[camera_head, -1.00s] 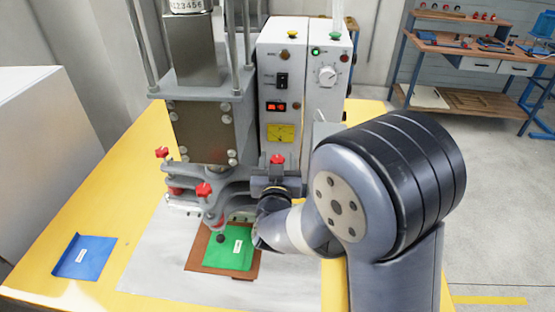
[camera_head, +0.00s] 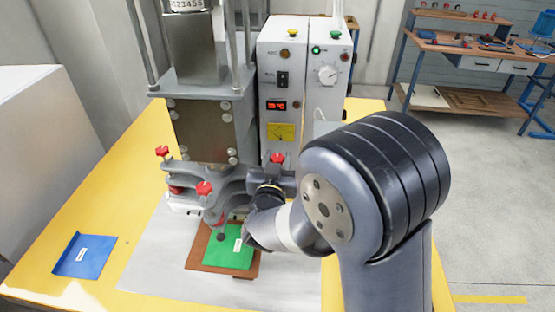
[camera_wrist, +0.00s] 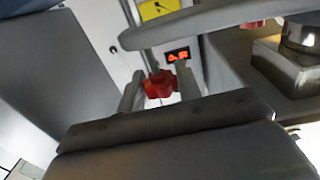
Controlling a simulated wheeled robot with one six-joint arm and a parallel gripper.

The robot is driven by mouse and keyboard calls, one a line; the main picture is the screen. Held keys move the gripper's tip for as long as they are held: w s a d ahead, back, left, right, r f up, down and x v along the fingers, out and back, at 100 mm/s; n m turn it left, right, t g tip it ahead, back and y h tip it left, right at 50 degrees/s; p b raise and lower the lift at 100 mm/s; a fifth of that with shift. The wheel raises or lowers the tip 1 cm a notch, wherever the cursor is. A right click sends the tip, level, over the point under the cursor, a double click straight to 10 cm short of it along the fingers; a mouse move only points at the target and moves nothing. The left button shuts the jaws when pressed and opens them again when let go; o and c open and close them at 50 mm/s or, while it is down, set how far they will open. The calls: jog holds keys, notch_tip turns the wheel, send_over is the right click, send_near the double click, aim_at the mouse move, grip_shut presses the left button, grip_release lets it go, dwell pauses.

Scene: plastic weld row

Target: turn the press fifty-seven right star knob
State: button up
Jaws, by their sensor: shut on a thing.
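The press (camera_head: 205,130) stands on the yellow-edged table, with red star knobs on its grey lower arms. The right star knob (camera_head: 277,158) is red and sits just beyond my wrist in the head view. In the wrist view the red star knob (camera_wrist: 160,84) is between the two fingers of my gripper (camera_wrist: 158,90), which is shut on it. The gripper's fingers are mostly hidden behind my wrist in the head view.
Other red knobs are at the left (camera_head: 162,152) and front (camera_head: 204,188) of the press. A control box (camera_head: 285,90) with a lit red display stands behind. A green sheet (camera_head: 230,248) lies under the press; a blue sheet (camera_head: 85,256) lies at the left.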

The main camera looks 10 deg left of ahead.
jog(key=shift+m+h, duration=1)
jog(key=shift+h, duration=0.6)
jog(key=o, duration=0.9)
jog(key=shift+o, duration=0.2)
jog(key=s+a+b, duration=0.1)
jog(key=s, duration=0.9)
jog(key=shift+s+a, duration=0.25)
jog(key=shift+s, duration=0.15)
jog(key=shift+w, duration=0.1)
jog(key=w, duration=0.3)
jog(key=w+d+p, duration=0.1)
jog(key=w, duration=0.6)
jog(key=shift+w+d, duration=0.3)
jog(key=shift+w, duration=0.1)
jog(key=shift+s+n+y, duration=0.1)
jog(key=shift+n+y, duration=0.2)
jog(key=shift+y, duration=0.2)
